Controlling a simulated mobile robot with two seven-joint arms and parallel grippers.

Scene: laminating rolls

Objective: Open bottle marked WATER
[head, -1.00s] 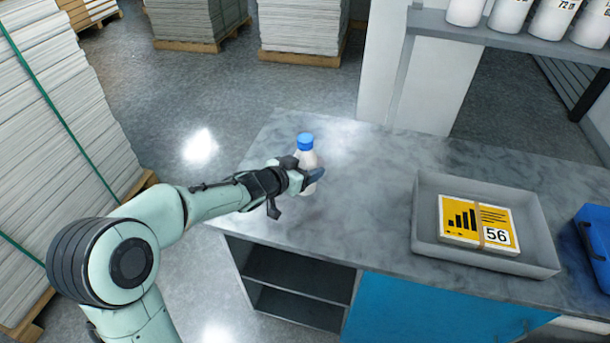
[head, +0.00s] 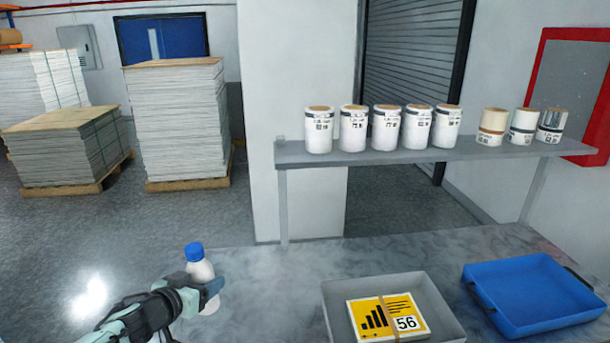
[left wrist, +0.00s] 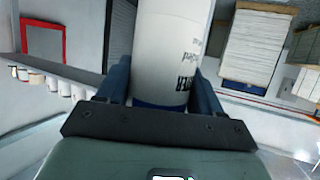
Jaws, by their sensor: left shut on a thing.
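A white bottle (head: 201,271) with a blue cap (head: 194,252) is upright at the left end of the grey worktop. I cannot tell whether its base touches the top. My left gripper (head: 203,291) is shut on the bottle's body below the cap. In the left wrist view the white bottle (left wrist: 170,45) sits between the two dark blue fingers, with a dark blue band near the palm. Part of its turned black lettering shows, ending in "ER"; the rest is hidden. My right gripper is out of view.
A grey tray (head: 437,300) holds a yellow pack (head: 388,318) marked 56. A blue tray (head: 530,290) lies to its right. A shelf (head: 420,152) with several white rolls stands behind the worktop (head: 270,290). Bare worktop lies between the bottle and the grey tray.

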